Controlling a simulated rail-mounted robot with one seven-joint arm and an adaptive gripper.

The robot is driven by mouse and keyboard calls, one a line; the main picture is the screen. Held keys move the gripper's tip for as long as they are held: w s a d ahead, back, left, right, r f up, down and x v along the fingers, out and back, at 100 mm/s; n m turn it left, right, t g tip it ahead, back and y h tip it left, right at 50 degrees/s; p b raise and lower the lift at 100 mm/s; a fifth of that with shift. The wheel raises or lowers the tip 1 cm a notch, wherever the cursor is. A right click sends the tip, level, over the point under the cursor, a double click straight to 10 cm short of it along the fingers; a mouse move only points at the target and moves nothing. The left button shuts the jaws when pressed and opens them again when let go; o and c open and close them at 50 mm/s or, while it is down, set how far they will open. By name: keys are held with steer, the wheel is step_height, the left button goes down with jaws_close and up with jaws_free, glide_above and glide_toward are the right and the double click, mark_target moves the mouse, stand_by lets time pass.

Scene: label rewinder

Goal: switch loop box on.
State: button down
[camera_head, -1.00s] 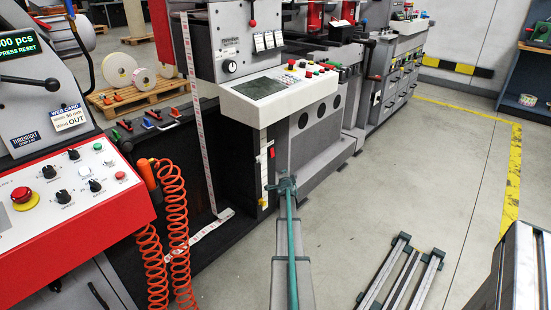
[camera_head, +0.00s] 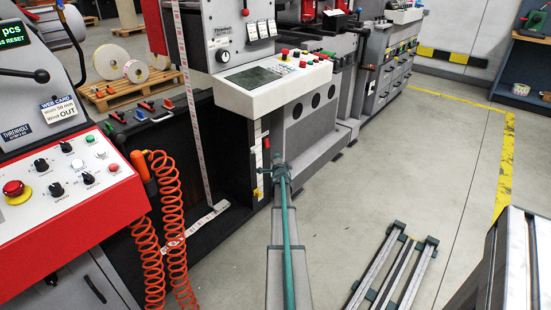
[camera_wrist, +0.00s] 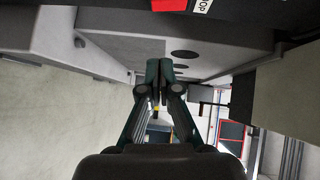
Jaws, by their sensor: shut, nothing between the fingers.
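A narrow upright white strip (camera_head: 257,165) with a red part (camera_head: 266,143) is on the dark column under the grey machine's console. I cannot tell surely which part is the loop box or its switch. In the wrist view a red block (camera_wrist: 169,5) and a white label (camera_wrist: 203,5) with partly cut-off lettering show at the top edge. My gripper (camera_head: 279,170) is close to the strip, at its right and a little below the red part. In the wrist view my gripper (camera_wrist: 159,66) is shut and empty, with the red block beyond its tips. Contact is not visible.
The white console (camera_head: 278,83) with several buttons juts out above my gripper. A red control panel (camera_head: 65,190) and orange coiled hoses (camera_head: 160,230) stand at the left. Metal rails (camera_head: 393,270) lie on the floor at the right. The floor between is clear.

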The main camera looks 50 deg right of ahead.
mark_target(267, 143)
steer(key=w+d+f+b, duration=0.1)
steer(key=w+d+b, duration=0.2)
steer(key=w+d, duration=0.3)
steer(key=w, duration=0.3)
steer(key=shift+w+d+f+b, duration=0.2)
steer(key=shift+w+f+b, duration=0.05)
steer(key=shift+w+b, duration=0.05)
